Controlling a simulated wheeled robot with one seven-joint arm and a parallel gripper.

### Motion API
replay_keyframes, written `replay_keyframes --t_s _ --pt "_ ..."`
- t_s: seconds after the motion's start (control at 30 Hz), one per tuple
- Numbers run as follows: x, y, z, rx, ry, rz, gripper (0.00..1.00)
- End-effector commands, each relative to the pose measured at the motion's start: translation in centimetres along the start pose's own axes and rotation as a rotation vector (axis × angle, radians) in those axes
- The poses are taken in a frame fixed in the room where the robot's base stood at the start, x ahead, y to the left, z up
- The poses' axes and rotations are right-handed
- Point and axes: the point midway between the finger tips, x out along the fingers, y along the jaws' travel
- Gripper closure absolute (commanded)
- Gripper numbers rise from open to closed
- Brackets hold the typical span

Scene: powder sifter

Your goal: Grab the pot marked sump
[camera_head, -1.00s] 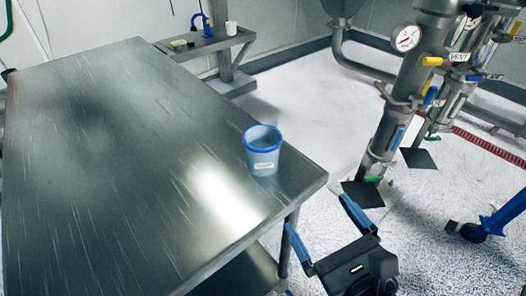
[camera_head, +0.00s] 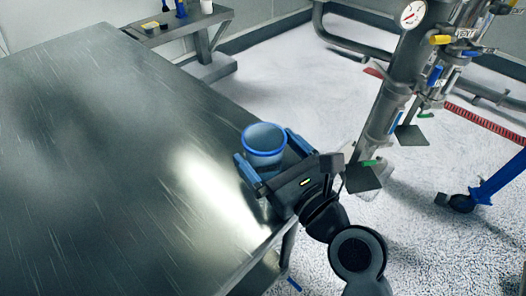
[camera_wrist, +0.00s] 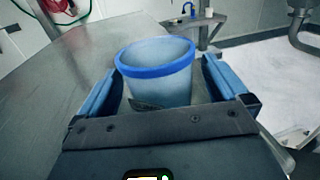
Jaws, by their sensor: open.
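A pale blue pot with a darker blue rim (camera_head: 264,146) stands upright near the corner of the steel table (camera_head: 110,150). My gripper (camera_head: 268,152) is open, with one blue finger on each side of the pot. In the wrist view the pot (camera_wrist: 158,75) sits between the fingers of my gripper (camera_wrist: 160,85), with a gap visible on both sides.
A small side bench (camera_head: 185,30) with a white cup (camera_head: 206,6) and blue items stands at the back. Steel pipework with a gauge (camera_head: 412,14) rises to the right. The table to the left of the pot is bare.

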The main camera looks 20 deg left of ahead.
Motion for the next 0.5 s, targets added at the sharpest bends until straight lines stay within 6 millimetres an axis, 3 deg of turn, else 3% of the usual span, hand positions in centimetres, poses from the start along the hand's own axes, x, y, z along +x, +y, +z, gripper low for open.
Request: replay_keyframes --t_s 0.2,0.5 --pt "3.1 0.1 -0.1 0.0 -0.001 0.0 0.0" --pt "3.7 0.1 -0.1 0.0 0.0 -0.001 0.0"
